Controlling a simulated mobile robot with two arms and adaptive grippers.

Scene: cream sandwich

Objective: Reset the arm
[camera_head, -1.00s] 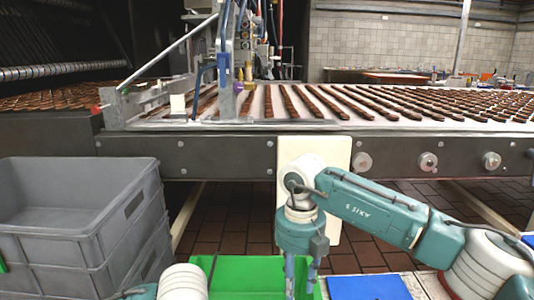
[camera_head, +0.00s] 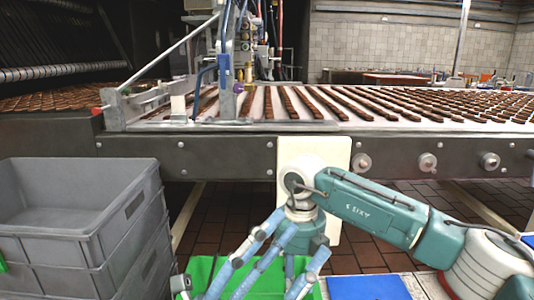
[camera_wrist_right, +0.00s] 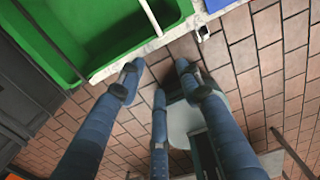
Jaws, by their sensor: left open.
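Stacked grey crates (camera_head: 75,235) stand at the left. A conveyor (camera_head: 225,155) with rows of brown biscuits runs across the back, with a cream panel (camera_head: 342,160) on its front. A blue item (camera_head: 368,288) lies right of the green crate. Bare brick floor (camera_head: 215,220) shows between.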

